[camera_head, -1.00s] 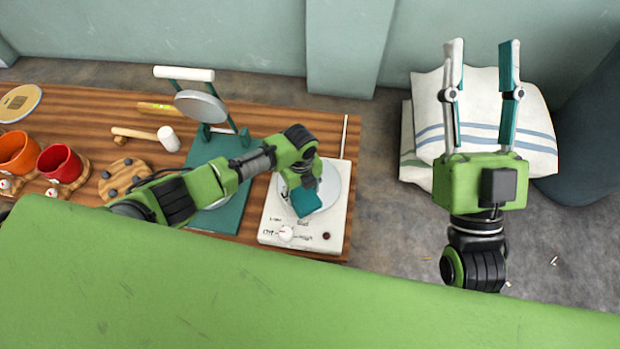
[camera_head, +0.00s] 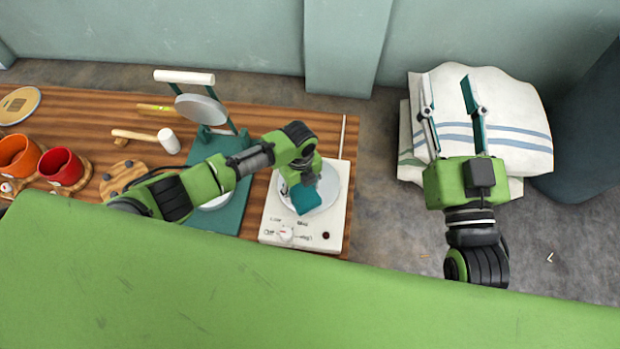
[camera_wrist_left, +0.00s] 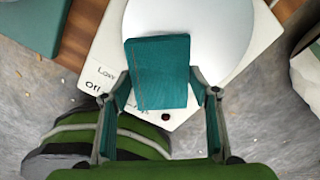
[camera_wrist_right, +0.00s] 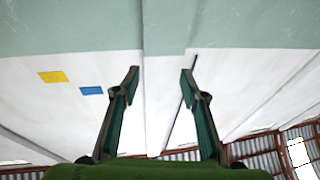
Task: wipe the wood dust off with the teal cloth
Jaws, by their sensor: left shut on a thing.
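The teal cloth (camera_head: 305,200) is a folded block over the round metal plate (camera_head: 325,188) of a white device. In the left wrist view the cloth (camera_wrist_left: 160,72) sits between the fingertips of my left gripper (camera_wrist_left: 162,88), which is shut on it. Whether the cloth touches the plate I cannot tell. No wood dust can be made out on the plate (camera_wrist_left: 215,25). My right gripper (camera_head: 448,90) is open and empty, raised in front of the folded striped cloths; the right wrist view shows its fingers (camera_wrist_right: 160,75) apart with nothing between.
The white device (camera_head: 290,233) stands at the table's right end, with a thin upright rod. Left of it are a teal stand (camera_head: 230,215), a mallet (camera_head: 168,140), a red cup (camera_head: 62,168) and an orange cup (camera_head: 18,155). Striped cloths (camera_head: 520,120) lie stacked at the right.

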